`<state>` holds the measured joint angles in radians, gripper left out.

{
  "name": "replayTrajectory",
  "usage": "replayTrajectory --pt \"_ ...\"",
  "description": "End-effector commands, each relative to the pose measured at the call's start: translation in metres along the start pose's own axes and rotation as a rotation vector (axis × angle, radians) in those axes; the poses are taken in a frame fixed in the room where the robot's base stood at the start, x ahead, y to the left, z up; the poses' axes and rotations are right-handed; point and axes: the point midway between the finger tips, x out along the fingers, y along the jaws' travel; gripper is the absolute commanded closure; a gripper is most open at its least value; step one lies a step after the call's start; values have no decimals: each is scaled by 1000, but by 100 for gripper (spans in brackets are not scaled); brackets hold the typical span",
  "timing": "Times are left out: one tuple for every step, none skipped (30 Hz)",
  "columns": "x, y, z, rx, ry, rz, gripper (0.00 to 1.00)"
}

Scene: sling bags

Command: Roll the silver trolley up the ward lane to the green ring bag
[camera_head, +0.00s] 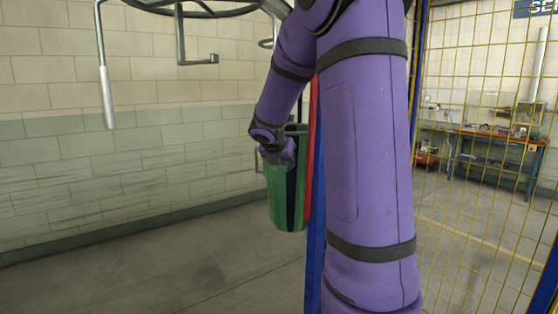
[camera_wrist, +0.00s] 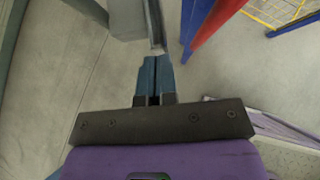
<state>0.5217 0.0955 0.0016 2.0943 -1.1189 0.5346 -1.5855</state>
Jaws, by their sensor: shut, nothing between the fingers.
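A green bag (camera_head: 277,200) with a dark vertical band hangs behind my purple arm in the camera_head view. My wrist covers its upper part. My gripper (camera_wrist: 153,65) is shut and empty in the camera_wrist view, its two blue-grey fingers together and pointing up the picture. In the camera_head view the fingertips are hidden, with my wrist in front of the bag. A grey metal part (camera_wrist: 125,18) lies just ahead of the fingertips; I cannot tell whether it belongs to the silver trolley or touches the fingers. No whole trolley shows.
A dark ring frame (camera_head: 196,14) with hooks hangs above; a silver-ended rod (camera_head: 107,98) is at the left. Red (camera_wrist: 215,28) and blue posts stand close by. A yellow mesh fence (camera_head: 470,215) is at the right, a workbench (camera_head: 495,145) behind it. The left floor is clear.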

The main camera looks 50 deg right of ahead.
Motion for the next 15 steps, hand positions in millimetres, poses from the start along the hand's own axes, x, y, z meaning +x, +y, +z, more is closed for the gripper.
replayTrajectory --pt "2 0 2 1 0 0 100" --pt "3 0 3 1 0 0 100" --pt "3 0 4 1 -1 0 100" --pt "4 0 4 1 -1 0 100" --pt "4 0 4 1 -1 0 100" --pt "4 0 4 1 -1 0 100" --pt "4 0 4 1 -1 0 100" --pt "4 0 4 1 -1 0 100" --pt "4 0 4 1 -1 0 100" --pt "4 0 4 1 -1 0 100" --pt "4 0 4 1 -1 0 100" --pt "4 0 4 1 -1 0 100" --pt "4 0 4 1 -1 0 100" --pt "4 0 4 1 -1 0 100" --pt "5 0 5 1 -1 0 100"
